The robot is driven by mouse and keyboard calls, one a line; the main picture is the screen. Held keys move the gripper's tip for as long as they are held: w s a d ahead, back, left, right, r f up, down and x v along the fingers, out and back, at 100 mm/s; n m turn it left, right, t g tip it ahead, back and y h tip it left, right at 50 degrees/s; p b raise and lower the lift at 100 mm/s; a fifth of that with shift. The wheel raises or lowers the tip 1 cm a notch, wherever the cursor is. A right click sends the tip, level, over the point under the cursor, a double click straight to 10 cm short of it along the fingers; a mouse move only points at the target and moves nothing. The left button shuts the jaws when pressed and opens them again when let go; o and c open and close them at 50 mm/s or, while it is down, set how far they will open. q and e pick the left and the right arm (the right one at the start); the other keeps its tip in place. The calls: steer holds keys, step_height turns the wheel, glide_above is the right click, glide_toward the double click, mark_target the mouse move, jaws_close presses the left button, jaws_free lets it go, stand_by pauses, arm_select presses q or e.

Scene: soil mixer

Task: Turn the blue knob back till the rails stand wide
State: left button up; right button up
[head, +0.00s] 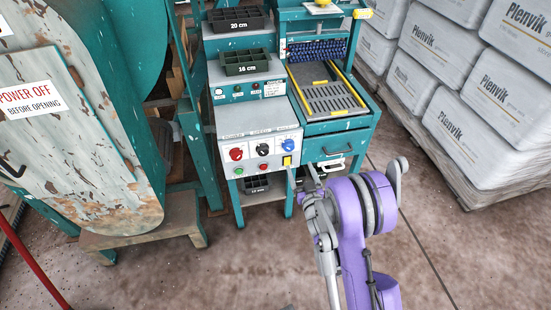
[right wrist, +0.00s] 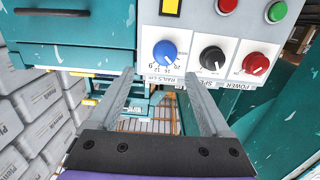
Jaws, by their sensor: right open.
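The blue knob (head: 288,145) is at the upper right of the grey control panel in the head view. In the right wrist view the blue knob (right wrist: 165,53) sits above a "RAILS cm" label, with a white mark on its face and small numbers around its lower side. Two thin yellow rails (head: 347,84) run along the slotted bed, apart from each other. My right gripper (head: 301,179) is open and empty in front of the panel. In the right wrist view its fingers (right wrist: 160,92) point at the panel, with the knob beyond and between their tips, apart from them.
A black knob (right wrist: 212,58) and red knob (right wrist: 256,63) are beside the blue one. A yellow switch (head: 287,161) sits below it. Stacked Plenvik bags (head: 465,95) stand at right, a rusty teal machine (head: 85,130) at left. Floor in front is clear.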

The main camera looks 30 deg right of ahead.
mark_target(290, 149)
steer(key=shift+t, duration=0.3)
steer(key=x, duration=0.6)
steer(key=a+x, duration=0.1)
steer(key=x, duration=0.3)
steer(key=shift+w+d+f+b, duration=0.1)
steer(key=shift+w+f+b, duration=0.1)
steer(key=shift+f+b, duration=0.15)
arm_select(q)
steer(key=shift+s+a+f, duration=0.3)
steer(key=shift+a+f, duration=0.1)
steer(key=shift+a, duration=0.15)
